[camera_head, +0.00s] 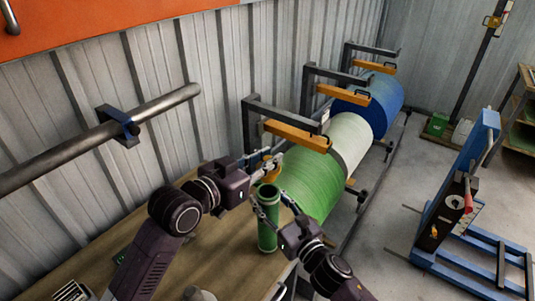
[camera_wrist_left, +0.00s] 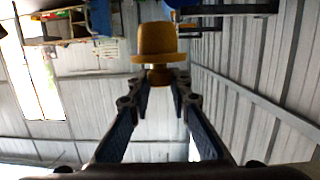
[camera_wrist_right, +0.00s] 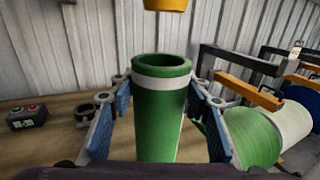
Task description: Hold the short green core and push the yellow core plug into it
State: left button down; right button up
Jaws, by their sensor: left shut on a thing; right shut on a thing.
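The short green core (camera_head: 267,232) stands upright, its open top ringed by a pale band in the right wrist view (camera_wrist_right: 160,118). My right gripper (camera_head: 272,203) is shut on it, one finger on each side near the top. The yellow core plug (camera_wrist_left: 158,42) is held by its narrow stem in my left gripper (camera_wrist_left: 158,76). In the right wrist view the plug (camera_wrist_right: 165,4) shows at the top edge, above the core's mouth and apart from it. Most of the plug is cut off there. My left gripper (camera_head: 264,165) is just above the core in the head view.
A wooden bench (camera_head: 205,262) lies under the core, against a corrugated wall. A button box (camera_wrist_right: 27,117) sits on it. Large green (camera_head: 312,186), white (camera_head: 349,139) and blue (camera_head: 376,98) rolls stand to the right. A blue frame (camera_head: 462,190) stands on the floor farther right.

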aim_at(267, 179)
pick_arm(q)
jog(key=shift+f, duration=3.35)
jog(key=c, duration=1.7)
grip_release()
jog(key=v, duration=1.2)
